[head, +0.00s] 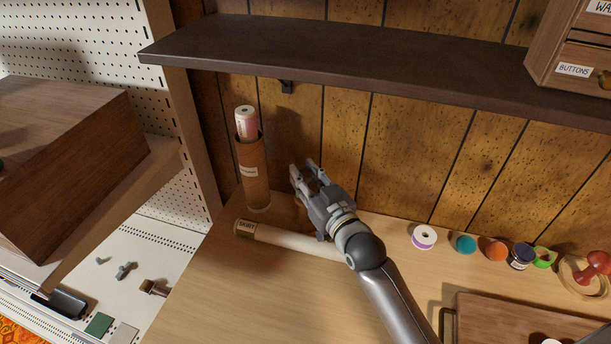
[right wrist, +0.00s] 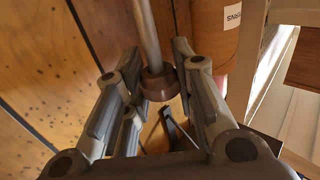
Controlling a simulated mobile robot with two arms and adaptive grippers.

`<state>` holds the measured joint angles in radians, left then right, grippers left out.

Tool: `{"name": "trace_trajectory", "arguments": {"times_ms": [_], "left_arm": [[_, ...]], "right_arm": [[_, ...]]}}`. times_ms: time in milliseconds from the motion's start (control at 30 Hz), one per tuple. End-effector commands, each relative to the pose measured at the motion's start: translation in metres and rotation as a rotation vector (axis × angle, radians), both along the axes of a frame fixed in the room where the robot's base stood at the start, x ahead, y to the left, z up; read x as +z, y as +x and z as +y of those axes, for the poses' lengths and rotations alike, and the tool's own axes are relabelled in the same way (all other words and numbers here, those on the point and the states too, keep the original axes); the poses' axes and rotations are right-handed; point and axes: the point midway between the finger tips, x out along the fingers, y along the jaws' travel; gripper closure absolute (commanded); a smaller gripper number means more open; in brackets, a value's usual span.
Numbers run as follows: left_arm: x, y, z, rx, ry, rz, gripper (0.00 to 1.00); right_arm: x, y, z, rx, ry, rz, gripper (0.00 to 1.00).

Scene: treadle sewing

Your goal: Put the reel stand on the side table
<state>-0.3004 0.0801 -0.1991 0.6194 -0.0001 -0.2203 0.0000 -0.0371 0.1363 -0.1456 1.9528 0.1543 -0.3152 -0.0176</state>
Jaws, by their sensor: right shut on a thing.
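My right gripper (head: 308,172) is above the back of a light wooden tabletop (head: 215,290), near the panelled wall. In the right wrist view its fingers (right wrist: 158,75) are shut around a thin metal rod with a brown collar (right wrist: 158,84), which I take to be the reel stand. In the head view my gripper hides nearly all of it; only a bit of brown shows below the fingers. Its foot is hidden, so I cannot tell whether it touches the tabletop. I cannot tell which surface is the side table. My left gripper is not in view.
A brown tube (head: 253,175) holding a pale roll stands left of my gripper; a labelled roll (head: 290,238) lies in front. A dark shelf (head: 380,62) hangs above. Several spools (head: 424,237) line the back right. The front left tabletop is clear.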

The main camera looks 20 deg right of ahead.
Motion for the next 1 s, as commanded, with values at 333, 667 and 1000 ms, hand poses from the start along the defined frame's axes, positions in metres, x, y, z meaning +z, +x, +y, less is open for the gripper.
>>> {"name": "trace_trajectory", "arguments": {"times_ms": [333, 667, 1000], "left_arm": [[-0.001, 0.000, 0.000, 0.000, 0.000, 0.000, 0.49], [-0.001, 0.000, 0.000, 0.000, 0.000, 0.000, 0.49], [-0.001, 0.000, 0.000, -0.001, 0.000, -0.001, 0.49]], "right_arm": [[-0.002, 0.000, 0.000, 0.000, 0.000, -0.002, 0.72], [-0.002, 0.000, 0.000, 0.000, 0.000, -0.001, 0.53], [-0.001, -0.016, -0.004, 0.000, 0.000, 0.001, 0.53]]}}
